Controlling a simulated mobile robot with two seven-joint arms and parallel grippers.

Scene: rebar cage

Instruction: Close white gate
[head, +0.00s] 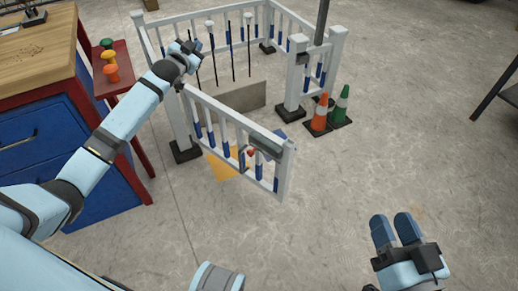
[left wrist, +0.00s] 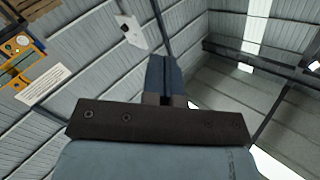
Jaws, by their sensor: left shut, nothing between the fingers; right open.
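The white gate (head: 236,118) with blue-banded bars stands ajar. Its left end is at the corner post (head: 178,122) of the white fence. Its free end (head: 286,172) sticks out toward me, apart from the right fence post (head: 297,75). A grey latch block with a red part (head: 258,147) is near the free end. My left gripper (head: 190,47) is above and behind the gate's hinged end, shut and empty. The left wrist view shows its fingers together (left wrist: 162,75) against the ceiling. My right gripper (head: 396,229) is open and empty, right of the gate's free end.
Fence panels (head: 290,25) enclose a pit area with upright rods (head: 231,50) and a grey slab (head: 238,97). An orange cone (head: 321,112) and a green cone (head: 341,103) stand by the right post. A blue workbench (head: 30,135) is at left.

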